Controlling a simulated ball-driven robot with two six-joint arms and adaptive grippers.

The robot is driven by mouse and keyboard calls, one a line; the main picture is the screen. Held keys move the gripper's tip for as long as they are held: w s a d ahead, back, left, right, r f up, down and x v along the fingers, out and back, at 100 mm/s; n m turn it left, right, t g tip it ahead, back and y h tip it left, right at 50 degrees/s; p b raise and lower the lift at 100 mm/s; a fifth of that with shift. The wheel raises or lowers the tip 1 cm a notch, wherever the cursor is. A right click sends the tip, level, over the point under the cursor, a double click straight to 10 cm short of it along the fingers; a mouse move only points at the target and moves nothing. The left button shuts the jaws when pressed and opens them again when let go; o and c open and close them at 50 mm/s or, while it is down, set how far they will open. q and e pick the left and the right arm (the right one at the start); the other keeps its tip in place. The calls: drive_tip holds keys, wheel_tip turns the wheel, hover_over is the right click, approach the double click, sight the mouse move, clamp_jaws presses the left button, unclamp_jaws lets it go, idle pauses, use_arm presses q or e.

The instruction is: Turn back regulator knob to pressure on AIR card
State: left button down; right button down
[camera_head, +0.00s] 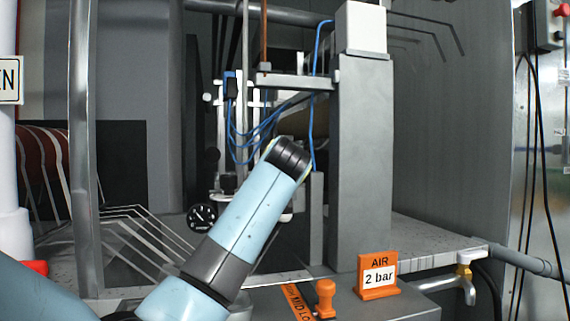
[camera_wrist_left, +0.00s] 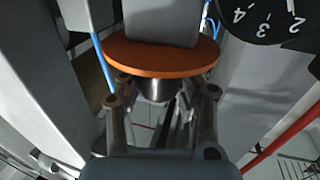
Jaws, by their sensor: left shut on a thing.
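The orange AIR card (camera_head: 379,275) stands on a grey ledge in the head view and reads 2 bar. A small black pressure gauge (camera_head: 202,217) shows left of my left arm; its needle is too small to read. In the left wrist view part of the gauge dial (camera_wrist_left: 265,18) shows upside down, with 2, 3 and 4 visible and no needle in sight. My left gripper (camera_wrist_left: 162,105) is shut on the regulator knob, at the metal cylinder (camera_wrist_left: 154,88) under an orange disc (camera_wrist_left: 160,56). In the head view my arm hides the gripper and knob. My right gripper is out of view.
A grey post (camera_head: 364,160) rises right of my left arm. Blue tubes (camera_head: 245,145) hang behind it. An orange knob (camera_head: 325,297) stands on the ledge left of the card. A metal upright (camera_head: 84,150) and slanted rods are at left.

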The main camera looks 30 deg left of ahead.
use_arm(q)
drive_tip(key=shift+f, duration=0.1)
drive_tip(key=c, duration=0.9)
unclamp_jaws()
drive_tip(key=shift+o, duration=0.2)
drive_tip(key=v, duration=1.2)
